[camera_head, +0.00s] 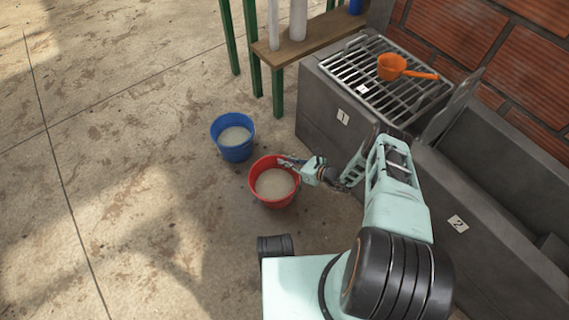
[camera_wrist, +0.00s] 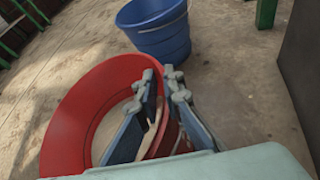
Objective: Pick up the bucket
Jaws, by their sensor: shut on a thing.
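A red bucket (camera_head: 256,187) with pale contents stands on the concrete floor in the head view, and it fills the left of the wrist view (camera_wrist: 75,125). My gripper (camera_head: 287,162) is at the bucket's right rim. In the wrist view my gripper (camera_wrist: 166,78) has one finger inside the bucket and one outside, shut on the rim. A blue bucket (camera_head: 234,152), also with pale contents, stands behind and to the left of the red one. In the wrist view the blue bucket (camera_wrist: 165,40) is at the top. Part of the red rim is hidden by my fingers.
A grey block wall (camera_head: 325,115) with labels 1 and 2 runs along the right. An orange scoop (camera_head: 392,67) lies on a metal grate (camera_head: 350,68) on it. A wooden bench (camera_head: 300,47) with green legs stands behind. The floor at left is clear.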

